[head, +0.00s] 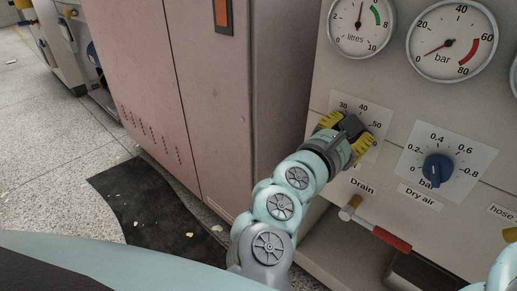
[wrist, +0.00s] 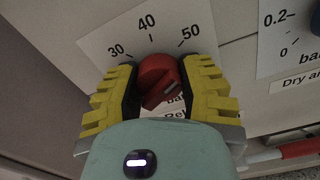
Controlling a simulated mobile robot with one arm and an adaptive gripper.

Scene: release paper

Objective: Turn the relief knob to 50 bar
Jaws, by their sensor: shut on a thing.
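The relief knob (wrist: 158,82) is red and sits on a white scale plate (wrist: 120,45) marked 30, 40 and 50 in the wrist view. My gripper (wrist: 160,85) has a yellow and black finger on each side of the knob and is shut on it. A pale mark on the knob's ridge lies to the right of its centre, on the 50 side; I cannot read its exact setting. In the head view my gripper (head: 346,137) covers the knob, and 30, 40, 50 and 60 show on the plate (head: 377,112). The label below is partly hidden.
The bar gauge (head: 452,42) above has its needle near 0. A blue dry air knob (head: 438,169) is at right. A red-handled drain valve (head: 390,238) is below. A pink cabinet (head: 170,90) stands at left, with a dark mat (head: 150,210) on the floor.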

